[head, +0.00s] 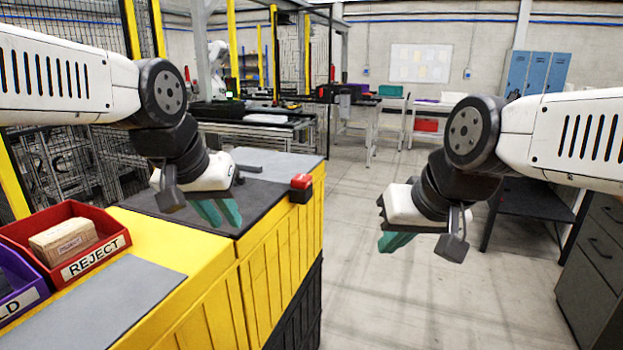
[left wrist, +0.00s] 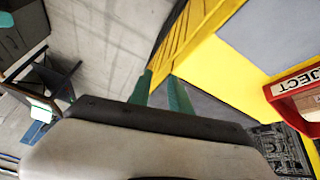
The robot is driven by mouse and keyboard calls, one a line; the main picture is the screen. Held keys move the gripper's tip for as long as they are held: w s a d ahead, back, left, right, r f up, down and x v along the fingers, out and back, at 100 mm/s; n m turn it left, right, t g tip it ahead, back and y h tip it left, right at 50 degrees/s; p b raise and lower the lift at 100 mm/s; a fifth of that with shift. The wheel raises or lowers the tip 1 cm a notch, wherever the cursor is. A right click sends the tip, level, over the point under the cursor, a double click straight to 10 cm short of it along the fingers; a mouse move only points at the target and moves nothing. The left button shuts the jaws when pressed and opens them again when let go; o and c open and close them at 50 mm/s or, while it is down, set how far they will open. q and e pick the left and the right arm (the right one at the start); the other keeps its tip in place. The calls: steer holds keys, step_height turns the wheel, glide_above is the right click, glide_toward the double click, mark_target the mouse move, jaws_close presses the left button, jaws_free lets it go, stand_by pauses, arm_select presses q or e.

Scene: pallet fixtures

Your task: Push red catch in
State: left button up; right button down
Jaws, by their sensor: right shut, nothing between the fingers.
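The catch is not visible in that view. My right gripper (head: 394,242) is shut and empty, over open floor to the right of the catch.
A red REJECT bin (head: 75,240) holding a cardboard box (head: 63,241) stands at the left, beside a purple bin (head: 15,285). A dark handle-like bar (head: 262,169) lies behind my left gripper. Clear floor (head: 380,300) lies right of the fixture; a dark table (head: 535,200) stands further right.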

arm_select(q)
steer(key=shift+m+g+y, duration=0.4)
steer(key=shift+y, duration=0.2)
steer(key=w+d, duration=0.1)
steer(key=w, duration=0.1)
steer(key=w+d+r, duration=0.1)
steer(key=w, duration=0.2)
steer(key=w+d+r, duration=0.1)
steer(key=w, duration=0.2)
steer(key=shift+w+d+r, duration=0.1)
steer(key=shift+w+d, duration=0.05)
jaws_close()
steer(key=w+d+f+m+t+y, duration=0.1)
steer(key=w+d+y, duration=0.3)
steer(key=w+d, duration=1.3)
steer(key=d, duration=0.3)
steer(key=shift+w+d+t, duration=0.35)
steer(key=shift+w+t, duration=0.05)
